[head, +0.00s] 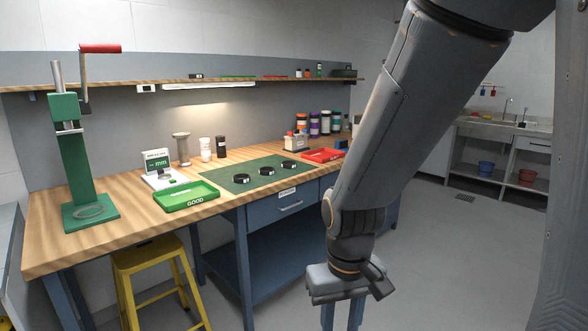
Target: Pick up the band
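Three black ring-shaped pieces lie apart on a green mat (212,176) on the wooden workbench: the left one (242,178), the middle one (266,171) and the right one (289,164). They look like bands, but I cannot tell which one the task means. My gripper (342,317) hangs pointing down at the bottom of the view, in front of the bench and away from the rings. Its two fingers stand apart with nothing seen between them. The fingertips are cut off by the lower edge.
A green tray marked GOOD (186,204) is left of the mat, and a red tray (322,155) is right of it. A green crank press (80,160) stands at the bench's left end. A yellow stool (147,254) is in front. Grey floor is clear at right.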

